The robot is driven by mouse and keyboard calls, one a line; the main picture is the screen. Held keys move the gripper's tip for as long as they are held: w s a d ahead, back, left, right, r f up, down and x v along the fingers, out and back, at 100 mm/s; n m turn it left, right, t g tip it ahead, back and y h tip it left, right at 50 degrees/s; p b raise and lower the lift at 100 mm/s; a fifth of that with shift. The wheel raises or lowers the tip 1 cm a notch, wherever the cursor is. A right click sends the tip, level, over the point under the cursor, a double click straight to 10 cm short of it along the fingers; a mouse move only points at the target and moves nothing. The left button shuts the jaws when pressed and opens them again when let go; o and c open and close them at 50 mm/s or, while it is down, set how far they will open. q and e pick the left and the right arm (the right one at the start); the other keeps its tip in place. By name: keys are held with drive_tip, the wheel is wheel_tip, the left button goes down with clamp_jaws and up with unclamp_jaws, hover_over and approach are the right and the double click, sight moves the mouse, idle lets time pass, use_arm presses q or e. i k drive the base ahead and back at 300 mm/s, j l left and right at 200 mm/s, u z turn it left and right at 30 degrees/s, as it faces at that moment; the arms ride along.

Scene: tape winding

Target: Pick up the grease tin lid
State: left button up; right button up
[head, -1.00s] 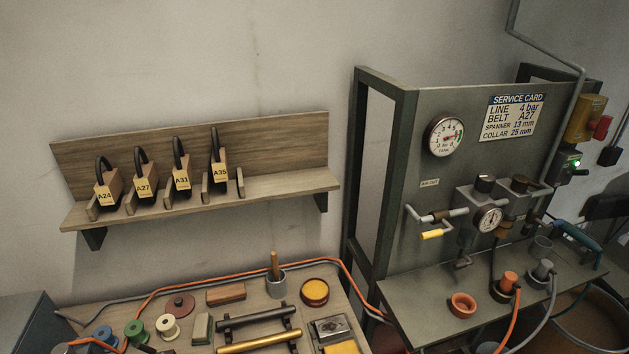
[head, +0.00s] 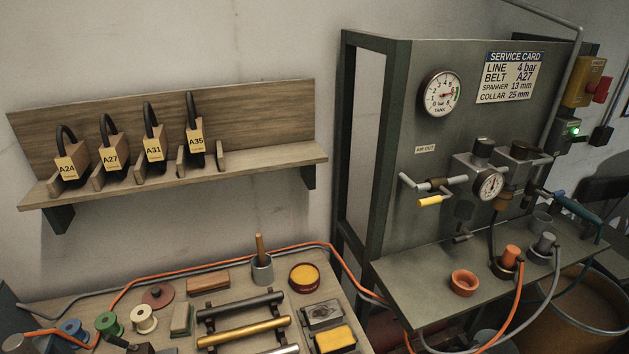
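A round, shallow tin (head: 304,278) with a dark red-brown rim and a yellow-orange top sits at the back right of the workbench. I cannot tell whether the yellow top is a lid or grease inside. A flat red-brown disc (head: 157,297) with a small dark centre lies at the back left of the bench; I cannot tell whether it is a lid. Neither of my grippers is in view.
A grey cup with a wooden-handled brush (head: 262,268) stands just left of the tin. Rods on a rack (head: 243,333), spools (head: 143,319) and a yellow-topped box (head: 334,339) crowd the bench. An orange hose (head: 220,252) runs along its back. A metal stand (head: 440,262) rises at right.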

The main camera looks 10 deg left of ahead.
sight(159, 296)
drive_tip(key=k+u, duration=0.1)
drive_tip(key=u, duration=1.25)
